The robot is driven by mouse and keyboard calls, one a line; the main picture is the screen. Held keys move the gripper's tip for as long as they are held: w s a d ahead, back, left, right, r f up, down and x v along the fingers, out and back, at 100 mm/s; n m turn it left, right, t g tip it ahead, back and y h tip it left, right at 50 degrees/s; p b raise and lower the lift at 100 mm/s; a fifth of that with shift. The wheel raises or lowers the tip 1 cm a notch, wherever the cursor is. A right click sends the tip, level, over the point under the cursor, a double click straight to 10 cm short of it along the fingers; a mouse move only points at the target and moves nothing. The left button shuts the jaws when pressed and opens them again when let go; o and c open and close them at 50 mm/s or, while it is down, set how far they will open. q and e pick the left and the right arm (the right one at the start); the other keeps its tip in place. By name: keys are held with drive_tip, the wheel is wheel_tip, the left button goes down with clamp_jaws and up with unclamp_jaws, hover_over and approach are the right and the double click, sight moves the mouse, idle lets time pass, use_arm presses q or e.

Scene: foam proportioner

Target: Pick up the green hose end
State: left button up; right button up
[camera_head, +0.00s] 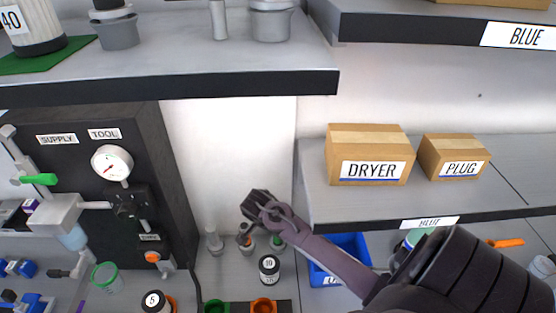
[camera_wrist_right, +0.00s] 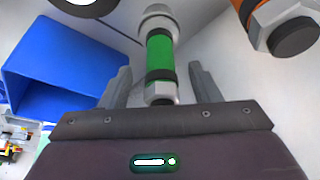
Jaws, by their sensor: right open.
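The green hose end (camera_wrist_right: 160,57) is a metal fitting with a green band and dark rings. In the right wrist view it lies between the two open fingers of my right gripper (camera_wrist_right: 159,80), with a gap on each side. In the head view the green hose end (camera_head: 277,241) stands on the lower surface, just right of my right gripper, partly hidden by the arm. I cannot tell how far beyond the fingertips it is. My left gripper is not in view.
An orange-banded fitting (camera_wrist_right: 279,22) is close on the right in the wrist view. A blue bin (camera_wrist_right: 65,65) is on the left. A shelf with the DRYER box (camera_head: 371,158) and PLUG box (camera_head: 455,158) is beside my right arm. A bottle marked 10 (camera_head: 269,269) stands nearby.

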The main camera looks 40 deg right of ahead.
drive_tip(key=shift+x, duration=1)
drive_tip(key=shift+d+f, duration=0.25)
drive_tip(key=c, duration=1.1)
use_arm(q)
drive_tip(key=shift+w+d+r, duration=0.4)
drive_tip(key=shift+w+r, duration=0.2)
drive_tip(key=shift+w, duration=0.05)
use_arm(e)
drive_tip(key=shift+c, duration=0.2)
drive_tip(key=shift+w+r, duration=0.1)
